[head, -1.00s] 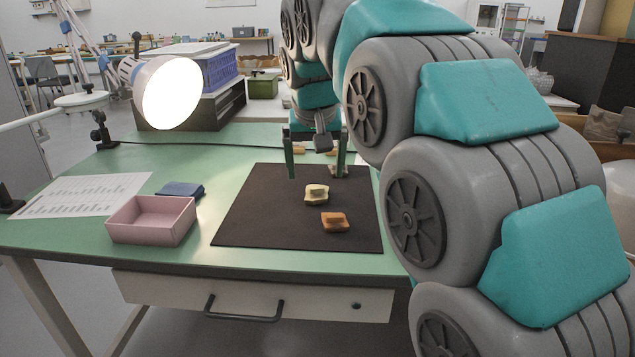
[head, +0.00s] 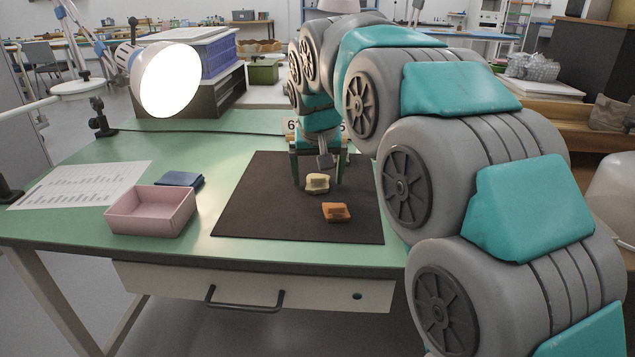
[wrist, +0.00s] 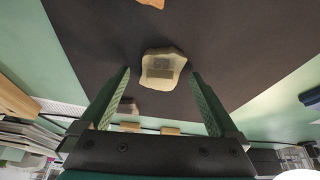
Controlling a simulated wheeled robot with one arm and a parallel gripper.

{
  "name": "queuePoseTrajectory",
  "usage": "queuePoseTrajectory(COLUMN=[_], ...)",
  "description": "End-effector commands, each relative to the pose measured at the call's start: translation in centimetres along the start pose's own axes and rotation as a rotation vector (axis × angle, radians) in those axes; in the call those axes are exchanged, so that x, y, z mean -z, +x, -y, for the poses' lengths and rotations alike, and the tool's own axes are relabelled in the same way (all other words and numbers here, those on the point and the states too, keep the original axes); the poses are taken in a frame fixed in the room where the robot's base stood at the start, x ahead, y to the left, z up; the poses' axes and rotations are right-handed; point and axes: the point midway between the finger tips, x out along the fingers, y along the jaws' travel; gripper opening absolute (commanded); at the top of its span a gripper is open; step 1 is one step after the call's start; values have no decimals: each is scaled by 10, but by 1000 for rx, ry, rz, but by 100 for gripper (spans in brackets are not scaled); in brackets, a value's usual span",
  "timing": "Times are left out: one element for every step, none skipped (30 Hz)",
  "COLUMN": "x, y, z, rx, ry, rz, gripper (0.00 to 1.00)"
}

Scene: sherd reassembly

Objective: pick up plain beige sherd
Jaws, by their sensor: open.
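The plain beige sherd (head: 317,183) lies on the dark mat (head: 260,215), with a darker patch on its upper face. In the wrist view the beige sherd (wrist: 163,68) sits between and slightly beyond my fingertips, touching neither finger. My gripper (head: 318,180) is open and empty, pointing down at the sherd with one finger on each side. Both green fingers also show in the wrist view. I cannot tell the exact height of the fingertips above the mat.
An orange-brown sherd (head: 336,212) lies just nearer the mat's front edge. A greyish sherd (wrist: 130,109) shows by one finger in the wrist view. A lamp (head: 165,82) stands behind.

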Motion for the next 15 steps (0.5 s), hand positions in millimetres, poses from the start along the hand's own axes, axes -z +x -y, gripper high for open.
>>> queuePoseTrajectory(x=[0,0,0,0,0,0,0,0,0,0,0,0,0,0,0], y=[0,0,0,0,0,0,0,0,0,0,0,0,0,0,0], z=[0,0,0,0,0,0,0,0,0,0,0,0,0,0,0], rx=[0,0,0,0,0,0,0,0,0,0,0,0,0,0,0], ry=[0,0,0,0,0,0,0,0,0,0,0,1,1,1,1], rz=[0,0,0,0,0,0,1,0,0,0,0,1,1,1,1], gripper=[96,96,94,91,88,83,80,76,72,68,65,60,57,54,49])
